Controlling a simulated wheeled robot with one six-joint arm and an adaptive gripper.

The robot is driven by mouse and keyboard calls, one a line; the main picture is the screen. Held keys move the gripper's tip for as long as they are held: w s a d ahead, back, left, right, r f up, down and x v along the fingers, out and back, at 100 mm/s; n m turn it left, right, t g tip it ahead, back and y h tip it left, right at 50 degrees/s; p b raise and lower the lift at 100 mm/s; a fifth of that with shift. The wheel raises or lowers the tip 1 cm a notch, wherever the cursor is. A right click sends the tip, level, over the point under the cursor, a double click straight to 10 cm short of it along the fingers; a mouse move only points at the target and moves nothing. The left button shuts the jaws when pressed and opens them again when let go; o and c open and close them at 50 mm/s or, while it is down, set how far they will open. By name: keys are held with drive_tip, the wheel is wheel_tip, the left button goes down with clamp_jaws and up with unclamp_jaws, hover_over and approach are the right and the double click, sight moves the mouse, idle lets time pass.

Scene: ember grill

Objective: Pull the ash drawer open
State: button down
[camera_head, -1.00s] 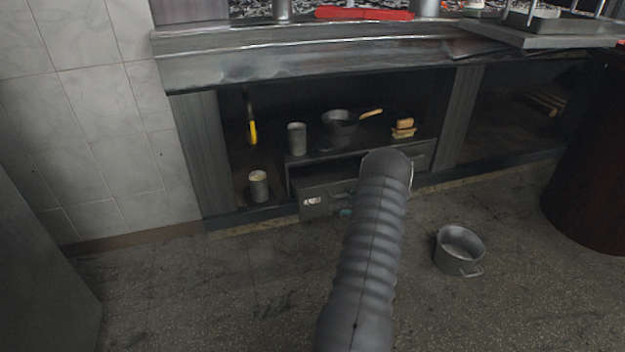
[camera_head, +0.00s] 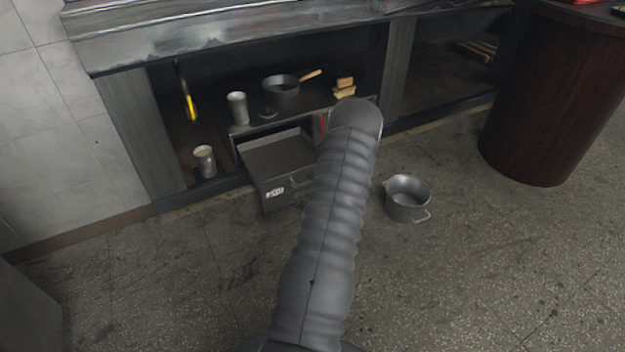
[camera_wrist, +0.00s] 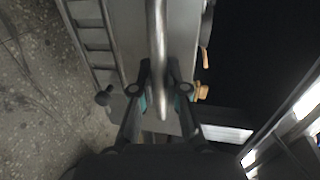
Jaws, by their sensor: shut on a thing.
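The ash drawer (camera_head: 278,158) is a dark grey box low under the grill counter, with a small white label on its front. It stands partly out of its opening in the head view. In the wrist view its pale metal handle bar (camera_wrist: 157,45) runs down between the fingers of my gripper (camera_wrist: 160,97), which is shut on it. My arm hides the gripper and the drawer's right part in the head view.
A grey pot (camera_head: 408,198) stands on the floor right of my arm. A pan (camera_head: 281,88), a metal cup (camera_head: 238,108) and sponges (camera_head: 344,88) sit on the shelf above. A can (camera_head: 204,160) stands left of the drawer.

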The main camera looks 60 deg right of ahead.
drive_tip(key=c, duration=1.2)
unclamp_jaws()
drive_tip(key=v, duration=1.2)
drive_tip(key=shift+f, duration=0.1)
